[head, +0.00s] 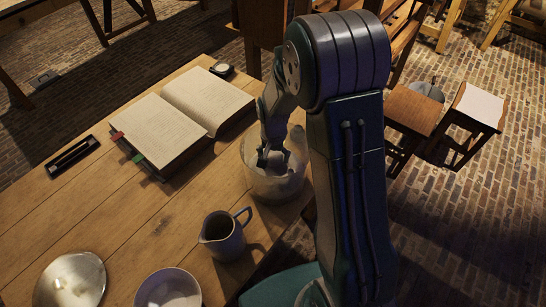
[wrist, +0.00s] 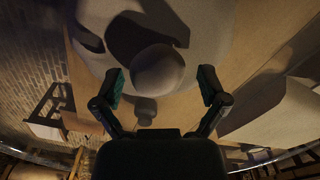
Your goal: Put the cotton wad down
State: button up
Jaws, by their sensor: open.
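My gripper (head: 270,157) points down at a wide, clear glass jar (head: 279,190) at the table's right edge, its fingers at or inside the jar's mouth. In the wrist view my gripper (wrist: 161,88) has its two fingers spread wide apart. A pale rounded lump (wrist: 157,70), which looks like the cotton wad, lies between and just beyond the fingertips, with a gap on each side. In the head view, glass and my fingers hide the wad, so I cannot tell what it rests on.
A dark jug (head: 223,236) stands close to the jar, in front and to the left. A white bowl (head: 168,290) and a shiny round dish (head: 70,281) are at the front. An open book (head: 170,126), a black pen case (head: 73,157) and a small round object (head: 222,69) lie farther back.

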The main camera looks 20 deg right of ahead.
aim_at(274, 155)
notch_tip(274, 155, up, 11)
jog(key=s+r+n+t, duration=0.3)
jog(key=s+r, duration=0.6)
jog(key=r, duration=0.3)
jog(key=s+r+n+t, duration=0.2)
jog(key=s+r+n, duration=0.1)
jog(key=s, duration=0.8)
jog(key=shift+s+r+t, duration=0.3)
jog(key=shift+s+r, duration=0.1)
jog(key=shift+r, duration=0.2)
jog(key=shift+d, duration=0.1)
